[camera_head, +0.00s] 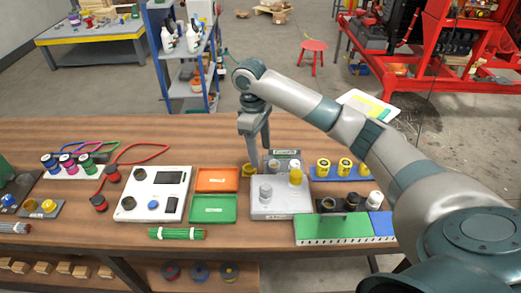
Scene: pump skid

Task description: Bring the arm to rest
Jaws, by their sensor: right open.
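My right arm (380,150) comes in from the lower right and reaches over the wooden bench (110,140). My right gripper (261,160) points down with its jaws open, near the bench's middle. No object shows between its fingers. Its tips appear close to a yellow cup-like part (249,171) and the back of a grey block (281,208); I cannot tell whether they touch. The block carries a grey knob and a yellow-and-white cylinder (295,177). My left gripper is not in view.
An orange tray (217,180) and a green tray (213,209) lie left of the block, beside a white meter box (150,194). Yellow cylinders (344,166) stand on a blue holder under my forearm. A green-and-blue strip (335,228) lies at the front.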

